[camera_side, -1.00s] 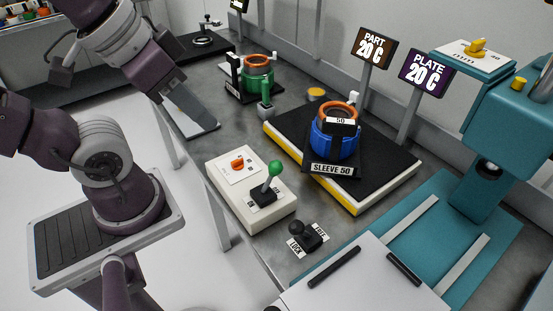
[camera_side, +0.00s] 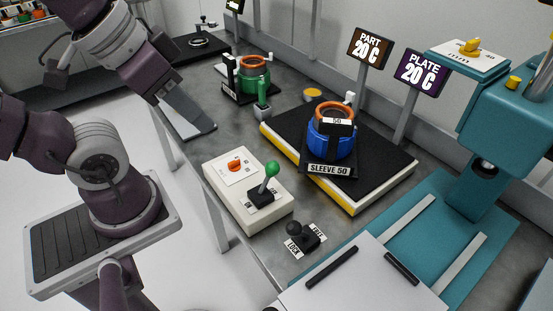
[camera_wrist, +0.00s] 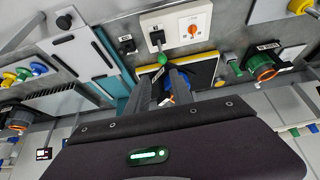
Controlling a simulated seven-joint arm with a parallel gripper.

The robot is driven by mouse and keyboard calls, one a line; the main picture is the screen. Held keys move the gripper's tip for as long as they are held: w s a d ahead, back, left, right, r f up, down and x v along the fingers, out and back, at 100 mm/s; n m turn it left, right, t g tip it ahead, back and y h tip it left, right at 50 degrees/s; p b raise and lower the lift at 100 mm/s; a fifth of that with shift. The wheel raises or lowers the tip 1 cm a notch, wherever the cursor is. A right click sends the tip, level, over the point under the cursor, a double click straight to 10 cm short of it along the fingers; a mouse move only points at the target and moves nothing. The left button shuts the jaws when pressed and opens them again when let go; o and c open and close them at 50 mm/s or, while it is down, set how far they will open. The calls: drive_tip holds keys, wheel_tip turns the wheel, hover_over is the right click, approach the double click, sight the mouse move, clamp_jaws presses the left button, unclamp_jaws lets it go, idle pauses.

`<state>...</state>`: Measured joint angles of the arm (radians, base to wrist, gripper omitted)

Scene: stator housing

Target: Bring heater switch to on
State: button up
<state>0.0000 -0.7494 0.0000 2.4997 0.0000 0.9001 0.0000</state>
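A white control box (camera_side: 250,205) stands at the table's front edge. It carries an orange rotary knob (camera_side: 234,166) on a white label and a lever (camera_side: 264,186) with a green ball top. Their lettering is too small to read, so I cannot tell which is the heater switch. The knob (camera_wrist: 193,31) and the lever's green ball (camera_wrist: 162,58) also show in the wrist view. My gripper (camera_wrist: 162,78) has its two grey fingers apart with nothing held. In the side view my gripper (camera_side: 213,127) is above and left of the box, touching neither control.
A black heating plate (camera_side: 385,165) with a blue sleeve housing (camera_side: 331,142) lies behind the box. A small lock lever (camera_side: 297,230) stands to its front right. PART (camera_side: 370,47) and PLATE (camera_side: 421,72) displays both read 20 C. A teal press (camera_side: 510,110) stands at right.

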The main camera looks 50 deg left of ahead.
drive_tip(key=shift+o, duration=0.5)
drive_tip(key=w+f+g, duration=0.1)
drive_tip(key=w+g, duration=0.2)
drive_tip(key=w, duration=0.4)
drive_tip(key=g, duration=0.4)
approach(274, 162)
drive_tip(key=shift+s+f, duration=0.2)
drive_tip(key=shift+f, duration=1.35)
drive_tip(key=shift+s+f, duration=0.15)
drive_tip(key=shift+f, duration=1.4)
drive_tip(key=shift+s+f, duration=0.2)
drive_tip(key=shift+f, duration=1.35)
drive_tip(key=c, duration=0.8)
drive_tip(key=shift+s, duration=3.8)
clamp_jaws()
drive_tip(key=shift+s+f, duration=0.2)
drive_tip(key=shift+s, duration=0.15)
drive_tip(key=shift+w, duration=0.1)
